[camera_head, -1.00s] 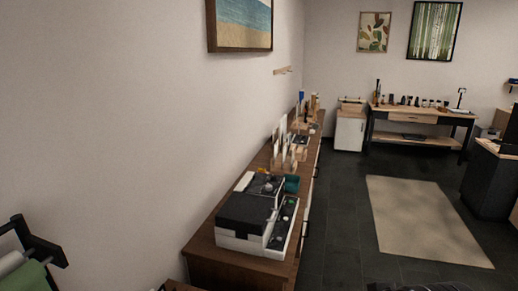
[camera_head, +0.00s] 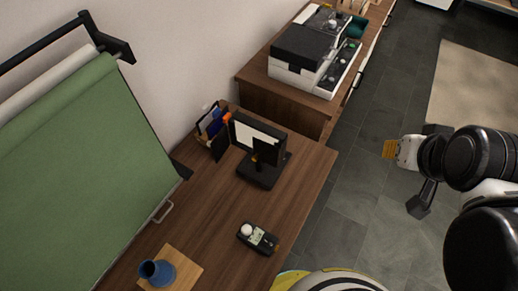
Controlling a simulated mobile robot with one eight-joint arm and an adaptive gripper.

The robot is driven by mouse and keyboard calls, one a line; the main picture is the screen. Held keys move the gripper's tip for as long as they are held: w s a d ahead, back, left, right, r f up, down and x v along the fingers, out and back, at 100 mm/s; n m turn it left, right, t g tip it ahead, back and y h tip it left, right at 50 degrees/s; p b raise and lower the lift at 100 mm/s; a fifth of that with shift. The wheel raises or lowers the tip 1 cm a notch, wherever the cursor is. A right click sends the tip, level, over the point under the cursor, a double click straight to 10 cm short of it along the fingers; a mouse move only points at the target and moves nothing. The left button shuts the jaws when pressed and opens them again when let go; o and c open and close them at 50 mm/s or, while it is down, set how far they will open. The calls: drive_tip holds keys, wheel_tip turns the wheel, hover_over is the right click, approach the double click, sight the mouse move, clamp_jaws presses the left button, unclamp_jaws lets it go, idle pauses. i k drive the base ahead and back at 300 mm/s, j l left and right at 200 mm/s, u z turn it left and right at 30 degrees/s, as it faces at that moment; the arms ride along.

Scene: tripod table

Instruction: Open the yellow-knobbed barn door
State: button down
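No barn door and no yellow knob can be made out in this view. My gripper (camera_head: 403,155) is at the right, over the dark tiled floor and apart from the furniture. A small orange-yellow piece shows at its tip. The angle does not show whether its fingers are open or shut, and I see nothing clearly held.
A wooden desk (camera_head: 305,185) carries a black monitor (camera_head: 262,150), a small dark device (camera_head: 258,238) and a blue cup (camera_head: 157,272). A green hanging sheet (camera_head: 85,170) is at left. Behind is a wooden cabinet (camera_head: 255,92) with a boxy machine (camera_head: 310,60). Floor is clear beside a beige rug (camera_head: 480,95).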

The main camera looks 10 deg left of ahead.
sight(269, 154)
drive_tip(key=k+u, duration=0.1)
drive_tip(key=u, duration=1.15)
